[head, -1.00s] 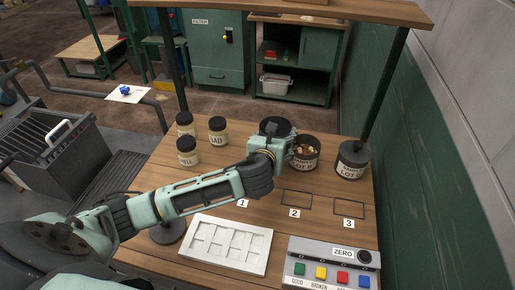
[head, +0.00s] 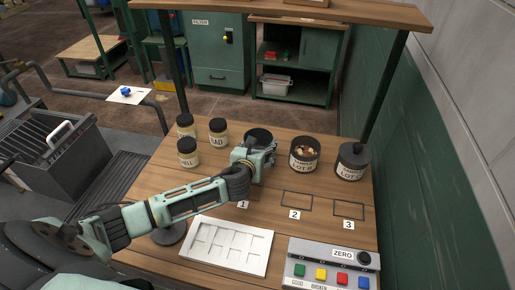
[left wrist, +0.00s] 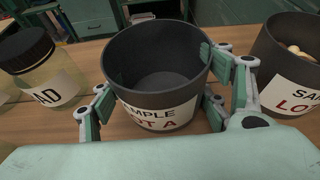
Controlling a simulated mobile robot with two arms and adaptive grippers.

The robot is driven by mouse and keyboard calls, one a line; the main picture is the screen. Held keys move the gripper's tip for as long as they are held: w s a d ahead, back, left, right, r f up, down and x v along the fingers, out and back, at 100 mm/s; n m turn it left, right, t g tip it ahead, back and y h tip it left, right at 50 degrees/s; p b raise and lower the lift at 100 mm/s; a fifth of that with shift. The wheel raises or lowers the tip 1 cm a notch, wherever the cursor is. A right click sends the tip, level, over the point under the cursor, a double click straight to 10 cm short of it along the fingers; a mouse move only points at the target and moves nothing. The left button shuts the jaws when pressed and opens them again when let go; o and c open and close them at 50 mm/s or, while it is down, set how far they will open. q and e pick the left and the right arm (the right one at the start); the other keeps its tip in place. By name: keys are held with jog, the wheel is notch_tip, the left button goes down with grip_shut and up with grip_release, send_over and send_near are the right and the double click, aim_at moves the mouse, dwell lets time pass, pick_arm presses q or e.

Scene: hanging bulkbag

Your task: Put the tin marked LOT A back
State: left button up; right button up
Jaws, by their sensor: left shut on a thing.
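The dark tin marked LOT A (left wrist: 158,98) is upright in the left wrist view, open at the top, with an empty dark inside. My left gripper (head: 258,152) is shut on it, with a finger on either side. In the head view the gripper hides most of the tin (head: 258,134), and only its upper part shows behind. I cannot tell whether its base touches the table. My right gripper is not in view.
Several black-capped jars (head: 188,152) stand left. A white tray (head: 227,246) and button box (head: 332,265) lie in front. Outlined squares 2 (head: 297,198) and 3 (head: 348,210) are bare.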

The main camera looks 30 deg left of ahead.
pick_arm(q)
jog(key=o, duration=1.3)
jog(key=shift+f, duration=0.1)
jog(key=shift+o, duration=0.2)
jog(key=shift+r, duration=0.2)
jog(key=v, duration=1.2)
jog(key=shift+f, duration=0.1)
